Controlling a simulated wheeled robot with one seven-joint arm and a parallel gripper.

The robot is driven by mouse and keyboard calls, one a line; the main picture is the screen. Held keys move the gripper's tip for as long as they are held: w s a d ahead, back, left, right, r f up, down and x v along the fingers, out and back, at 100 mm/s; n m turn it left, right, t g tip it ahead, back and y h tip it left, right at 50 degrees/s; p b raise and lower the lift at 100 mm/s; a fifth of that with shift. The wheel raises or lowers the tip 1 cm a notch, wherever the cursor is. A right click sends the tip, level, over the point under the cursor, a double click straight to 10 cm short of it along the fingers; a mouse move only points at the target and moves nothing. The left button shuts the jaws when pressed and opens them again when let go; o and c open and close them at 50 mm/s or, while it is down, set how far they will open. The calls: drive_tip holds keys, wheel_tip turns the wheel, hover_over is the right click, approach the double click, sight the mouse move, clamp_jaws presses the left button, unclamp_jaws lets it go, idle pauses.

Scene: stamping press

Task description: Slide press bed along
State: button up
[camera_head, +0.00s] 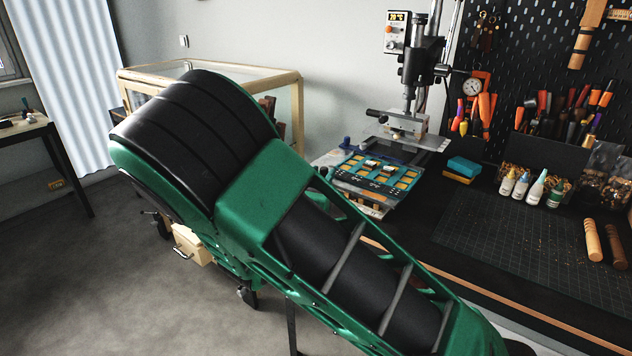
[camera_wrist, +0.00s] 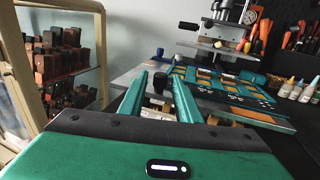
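The stamping press (camera_head: 424,62) stands on the black bench, with a black-handled plate (camera_head: 405,124) under its column. The press bed (camera_head: 358,181) is a low teal and grey plate with orange squares, out in front of the column. It also shows in the wrist view (camera_wrist: 236,91), right of my gripper. My gripper (camera_wrist: 160,76) is open, its two teal fingers apart and pointing toward the near left side of the press. A dark round knob (camera_wrist: 160,83) shows in the gap between them; I cannot tell whether they touch it. My green arm hides the gripper in the head view.
A wood-framed glass cabinet (camera_head: 225,72) stands left of the bench. Blue and yellow blocks (camera_head: 462,169), small bottles (camera_head: 533,188) and a cutting mat (camera_head: 530,245) lie right of the press. A tool pegboard (camera_head: 545,50) backs the bench.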

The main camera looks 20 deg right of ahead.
sight(343, 172)
drive_tip(key=shift+w, duration=0.1)
clamp_jaws()
drive_tip(key=shift+s+d+x, duration=0.45)
drive_tip(key=shift+d+x, duration=0.05)
drive_tip(key=shift+x, duration=2.4)
drive_tip(key=shift+s+d+x, duration=0.4)
drive_tip(key=shift+d+x, duration=0.15)
drive_tip(key=shift+x, duration=2.35)
drive_tip(key=shift+s+d+x, duration=0.45)
drive_tip(key=shift+d+x, duration=0.05)
drive_tip(key=shift+x, duration=2.4)
drive_tip(key=shift+o, duration=0.8)
unclamp_jaws()
drive_tip(key=shift+o, duration=0.4)
drive_tip(key=shift+s+d, duration=0.1)
drive_tip(key=v, duration=0.9)
drive_tip(key=shift+s+a+f, duration=0.1)
drive_tip(key=shift+s+a, duration=0.15)
drive_tip(key=shift+a, duration=0.05)
drive_tip(key=shift+s+a, duration=0.25)
drive_tip(key=shift+s, duration=0.25)
